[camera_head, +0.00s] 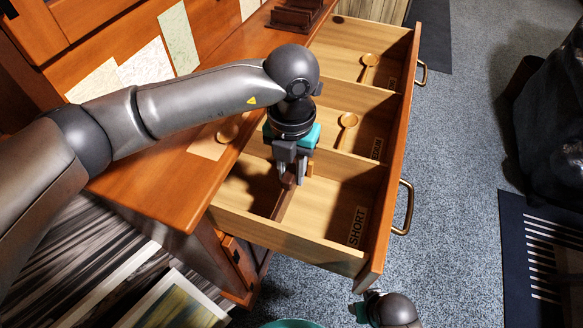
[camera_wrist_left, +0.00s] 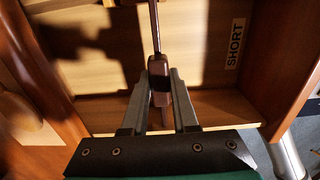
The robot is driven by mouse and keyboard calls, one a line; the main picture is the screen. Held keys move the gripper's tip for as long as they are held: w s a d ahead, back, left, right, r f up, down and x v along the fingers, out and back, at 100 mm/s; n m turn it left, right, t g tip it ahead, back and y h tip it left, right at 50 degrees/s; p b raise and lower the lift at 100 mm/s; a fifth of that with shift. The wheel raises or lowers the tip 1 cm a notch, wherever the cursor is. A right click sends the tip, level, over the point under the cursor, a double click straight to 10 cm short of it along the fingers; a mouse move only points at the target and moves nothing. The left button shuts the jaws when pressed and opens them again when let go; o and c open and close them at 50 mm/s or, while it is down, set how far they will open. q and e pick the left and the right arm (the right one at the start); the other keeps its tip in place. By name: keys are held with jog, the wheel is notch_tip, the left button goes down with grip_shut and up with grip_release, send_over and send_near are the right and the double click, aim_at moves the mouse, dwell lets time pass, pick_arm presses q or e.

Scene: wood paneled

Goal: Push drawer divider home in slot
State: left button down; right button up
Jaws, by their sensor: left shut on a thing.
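The pulled-out wooden drawer (camera_head: 395,130) has pale cross-walls making several compartments. My left gripper (camera_head: 289,176) points down into the nearest compartment, the one labelled SHORT (camera_head: 357,227). In the left wrist view my left gripper (camera_wrist_left: 160,105) is shut on the brown, block-like grip of a thin dark strip, which looks like the drawer divider (camera_wrist_left: 155,28). The divider (camera_head: 283,204) shows in the head view as a narrow brown strip below the fingers. Its far end and the slot are hidden by the gripper and shadow. Part of my right gripper (camera_head: 366,303) shows at the bottom edge.
Wooden spoons (camera_head: 347,122) lie in the farther compartments. The desk top (camera_head: 165,190) borders the drawer on the left, with papers (camera_head: 147,65) behind. The drawer front has metal handles (camera_head: 403,207).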

aim_at(292, 196)
pick_arm(q)
jog(key=shift+s+f+b, duration=0.1)
jog(key=shift+f+b, duration=1.7)
jog(key=shift+f, duration=0.6)
jog(key=c, duration=0.6)
grip_release()
jog(key=shift+d, duration=0.1)
notch_tip(292, 196, up, 16)
jog(key=p, duration=1.3)
jog(key=shift+r+p, duration=0.2)
jog(key=shift+p, duration=0.1)
